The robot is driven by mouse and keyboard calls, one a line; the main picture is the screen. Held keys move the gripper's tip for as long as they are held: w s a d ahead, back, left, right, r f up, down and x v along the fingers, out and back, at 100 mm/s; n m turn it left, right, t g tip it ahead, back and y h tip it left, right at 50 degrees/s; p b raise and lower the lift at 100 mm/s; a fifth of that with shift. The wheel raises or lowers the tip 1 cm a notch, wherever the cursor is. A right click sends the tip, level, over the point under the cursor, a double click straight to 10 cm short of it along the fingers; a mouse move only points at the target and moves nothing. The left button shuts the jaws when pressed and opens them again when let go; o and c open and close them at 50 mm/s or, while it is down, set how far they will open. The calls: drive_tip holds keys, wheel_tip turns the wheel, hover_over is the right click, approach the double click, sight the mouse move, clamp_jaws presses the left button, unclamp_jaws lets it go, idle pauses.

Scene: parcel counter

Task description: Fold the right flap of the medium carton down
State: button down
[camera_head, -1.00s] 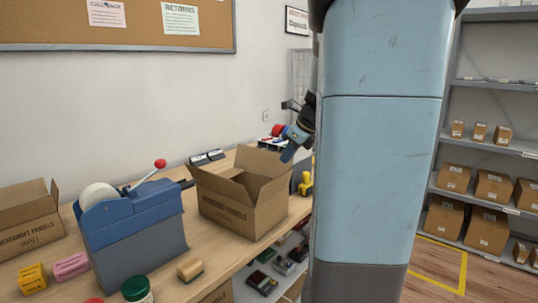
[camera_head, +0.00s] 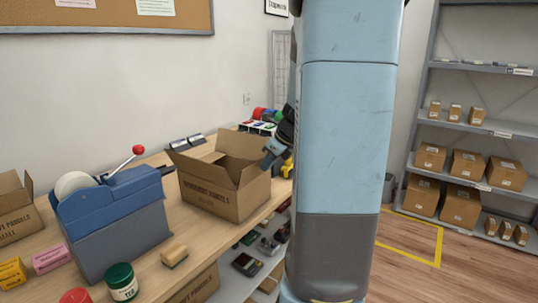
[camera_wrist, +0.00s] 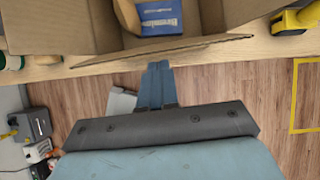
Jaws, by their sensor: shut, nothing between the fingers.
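The medium carton (camera_head: 215,194) stands on the counter with its top open and flaps raised or splayed. Its right flap (camera_head: 253,174) slants outward on the side by my gripper. In the wrist view this flap (camera_wrist: 190,49) spreads across the picture below the carton's opening. A blue item (camera_wrist: 160,17) lies inside the carton. My gripper (camera_head: 267,160) is just to the right of the flap, outside the carton. In the wrist view my gripper's blue fingers (camera_wrist: 158,66) are together and empty, their tips at the flap's outer edge; I cannot tell whether they touch it.
A blue tape dispenser (camera_head: 112,222) with a red-knobbed lever stands left of the carton. A small carton (camera_head: 12,212) is at the far left. A wooden-topped block (camera_head: 174,254) and a green jar (camera_head: 121,281) lie in front. A yellow tool (camera_wrist: 294,21) sits beside the carton.

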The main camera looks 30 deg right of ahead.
sight(258, 166)
drive_tip(key=w, duration=0.1)
drive_tip(key=w+a, duration=0.1)
drive_tip(key=w+r, duration=0.1)
drive_tip(key=shift+w+a, duration=0.25)
drive_tip(key=shift+a, duration=0.05)
drive_tip(key=w+a+f, duration=0.2)
drive_tip(key=w+f, duration=0.2)
drive_tip(key=shift+w, duration=0.3)
drive_tip(key=shift+f, duration=0.1)
idle(0.3)
wheel_tip(258, 166, up, 9)
idle(0.6)
